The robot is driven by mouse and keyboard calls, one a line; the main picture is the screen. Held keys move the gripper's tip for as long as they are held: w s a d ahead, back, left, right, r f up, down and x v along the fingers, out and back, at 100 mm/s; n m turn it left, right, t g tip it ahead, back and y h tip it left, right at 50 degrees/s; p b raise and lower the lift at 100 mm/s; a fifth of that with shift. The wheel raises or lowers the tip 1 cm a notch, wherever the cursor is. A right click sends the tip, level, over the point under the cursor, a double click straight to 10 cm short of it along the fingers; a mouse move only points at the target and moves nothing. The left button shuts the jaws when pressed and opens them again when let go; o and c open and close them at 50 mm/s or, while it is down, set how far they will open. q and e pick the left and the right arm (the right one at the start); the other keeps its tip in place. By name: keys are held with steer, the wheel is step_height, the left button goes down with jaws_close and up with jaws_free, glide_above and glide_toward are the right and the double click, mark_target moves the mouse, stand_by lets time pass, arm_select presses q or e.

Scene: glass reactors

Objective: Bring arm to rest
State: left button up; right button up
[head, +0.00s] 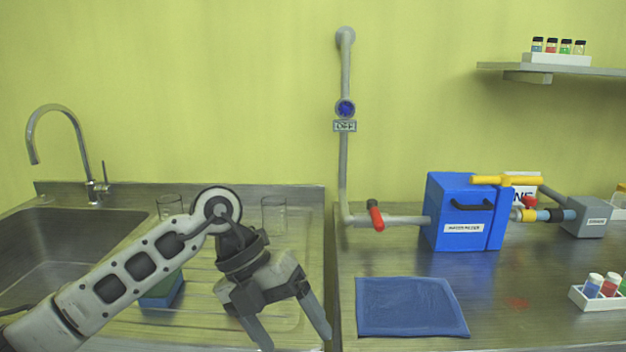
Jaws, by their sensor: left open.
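My left arm (130,268) comes in from the lower left and bends down at its wrist. My left gripper (297,342) is open, its two fingers spread and pointing down, with nothing seen between them. It hangs in front of the drainboard, left of the blue mat. My right gripper and right arm are not in the head view.
A sink (60,240) with a tap lies left. Glass beakers (273,216) and a blue-green sponge (163,290) are on the drainboard near my arm. A blue mat (410,307), blue box (462,212), pipe (344,150) and vial rack (600,303) are right.

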arm_select(q)
steer(key=s+d+r+n+g+h, duration=0.25)
steer(key=s+d+h, duration=0.45)
steer(key=d+h, duration=0.4)
steer(key=w+a+f+n+t+h, duration=0.15)
steer(key=a+n+t, duration=0.25)
steer(key=n+t, duration=0.45)
steer(key=w+a+n+t+h, duration=0.1)
steer(key=w+a+n+t, duration=0.2)
steer(key=n+t, duration=0.55)
steer(key=a+f+n+t+y, duration=0.5)
steer(key=a+f+n+y, duration=0.3)
steer(key=f+n+y, duration=0.25)
steer(key=s+a+f+n+g+y, duration=0.3)
steer(key=s+f, duration=0.3)
steer(key=f, duration=0.2)
steer(key=s+a+f+n+g+y, duration=0.2)
steer(key=s+a+f+n+g, duration=0.1)
steer(key=s+f, duration=0.3)
step_height(320, 180, down, 2)
steer(key=shift+s+a+g+y, duration=0.2)
steer(key=shift+a+g+y, duration=0.2)
steer(key=shift+a, duration=0.15)
